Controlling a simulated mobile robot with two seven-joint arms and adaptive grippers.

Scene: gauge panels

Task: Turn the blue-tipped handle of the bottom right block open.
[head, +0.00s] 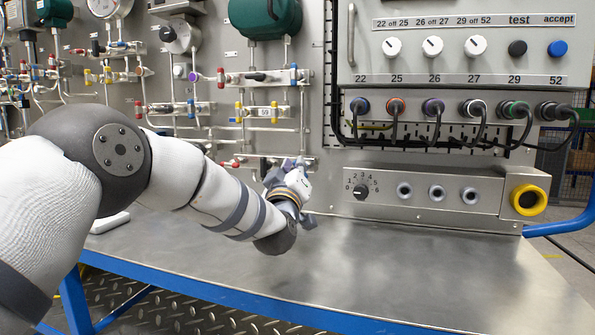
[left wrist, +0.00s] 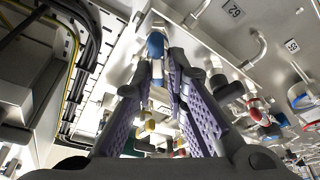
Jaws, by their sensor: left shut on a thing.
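The bottom right block (head: 252,160) sits low on the gauge panel, just above the bench, and is partly hidden behind my left gripper (head: 284,174). The blue-tipped handle (left wrist: 156,44) shows in the left wrist view, between the tips of my left gripper's two purple-padded fingers (left wrist: 166,62). The fingers are shut on it. In the head view that handle is hidden by the gripper. My right gripper is in neither view.
Other valve blocks (head: 265,113) with coloured tips and thin pipes crowd the panel above. A grey socket box (head: 425,190) and a cabinet with black cables (head: 395,125) stand to the right. The metal bench top (head: 400,270) is clear in front.

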